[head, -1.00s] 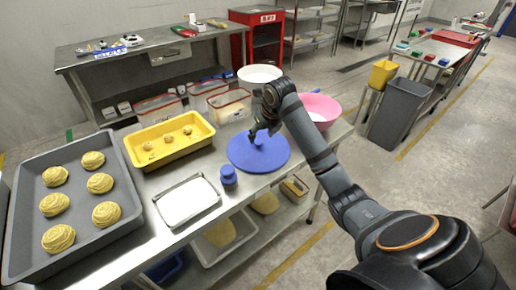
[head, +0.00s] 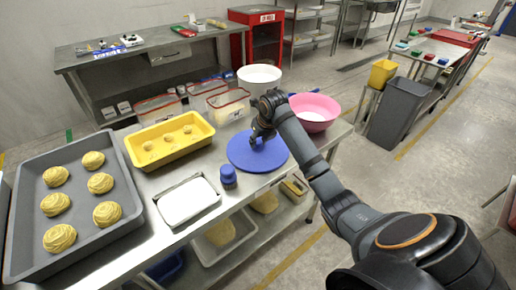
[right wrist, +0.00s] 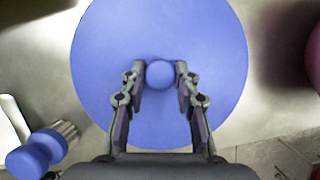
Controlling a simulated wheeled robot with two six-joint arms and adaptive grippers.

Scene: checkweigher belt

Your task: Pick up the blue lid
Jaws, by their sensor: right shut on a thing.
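The blue lid (head: 244,158) is a flat round disc with a small round knob in its middle, near the table's front edge. It also shows in the right wrist view (right wrist: 160,25), with its knob (right wrist: 160,74) between the fingers. My right gripper (head: 257,143) comes down from above and is shut on that knob. The lid appears flat on the steel table; I cannot tell if there is any gap beneath it. My left gripper is out of view.
A pink bowl (head: 318,113) and a white tub (head: 260,78) stand behind. A white-filled tray (head: 187,202), a yellow tray (head: 171,141) and a large grey dough tray (head: 117,222) are to the left.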

